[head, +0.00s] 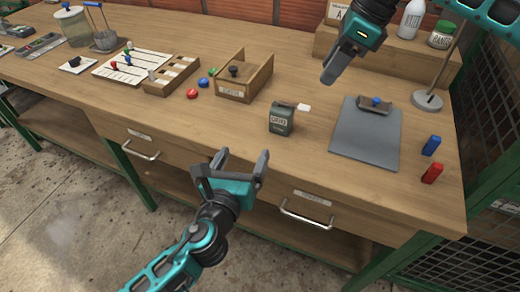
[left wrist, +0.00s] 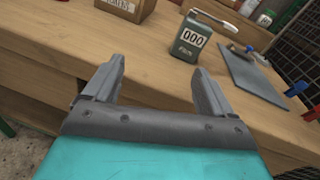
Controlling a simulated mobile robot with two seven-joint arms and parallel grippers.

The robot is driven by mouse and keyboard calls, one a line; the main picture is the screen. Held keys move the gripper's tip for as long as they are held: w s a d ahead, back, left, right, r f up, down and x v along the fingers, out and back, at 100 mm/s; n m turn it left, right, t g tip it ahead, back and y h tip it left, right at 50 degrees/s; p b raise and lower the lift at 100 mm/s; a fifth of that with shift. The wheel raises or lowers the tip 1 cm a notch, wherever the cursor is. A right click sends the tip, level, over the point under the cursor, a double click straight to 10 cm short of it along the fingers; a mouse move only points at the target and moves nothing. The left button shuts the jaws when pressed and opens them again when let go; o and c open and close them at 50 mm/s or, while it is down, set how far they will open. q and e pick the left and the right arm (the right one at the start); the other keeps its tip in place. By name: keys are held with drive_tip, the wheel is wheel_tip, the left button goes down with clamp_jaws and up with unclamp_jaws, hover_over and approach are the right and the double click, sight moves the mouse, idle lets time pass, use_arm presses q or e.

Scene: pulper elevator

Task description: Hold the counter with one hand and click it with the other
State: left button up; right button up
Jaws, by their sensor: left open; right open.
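The counter (head: 281,119) is a small dark green box with a white number display, standing upright on the bench near its front edge. It also shows in the left wrist view (left wrist: 188,46), where the display reads 000 and a pale lever sits on top. My left gripper (head: 241,162) is open and empty, in front of the bench edge, to the lower left of the counter and apart from it. My right gripper (head: 334,70) is above the bench, up and to the right of the counter, and empty. Its fingers are seen from the side.
A wooden box (head: 244,80) stands behind left, near red, blue and green buttons. A lamp base (head: 428,100) stands at right.

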sight(279, 119)
use_arm(q)
drive_tip(key=w+d+m+h, duration=0.1)
drive_tip(key=w+d, duration=0.1)
drive_tip(key=w, duration=0.2)
drive_tip(key=w+d+r+m, duration=0.1)
drive_tip(key=w+d, duration=0.2)
drive_tip(key=w, duration=0.1)
drive_tip(key=w+d+r+m+h, duration=0.1)
drive_tip(key=w+d, duration=0.1)
drive_tip(key=w, duration=0.3)
drive_tip(key=shift+d+r+m+h, duration=0.1)
drive_tip(key=shift+d+m+h, duration=0.2)
drive_tip(key=shift+d, duration=0.05)
drive_tip(key=c, duration=1.1)
use_arm(e)
drive_tip(key=shift+c, duration=0.2)
clamp_jaws()
idle(0.7)
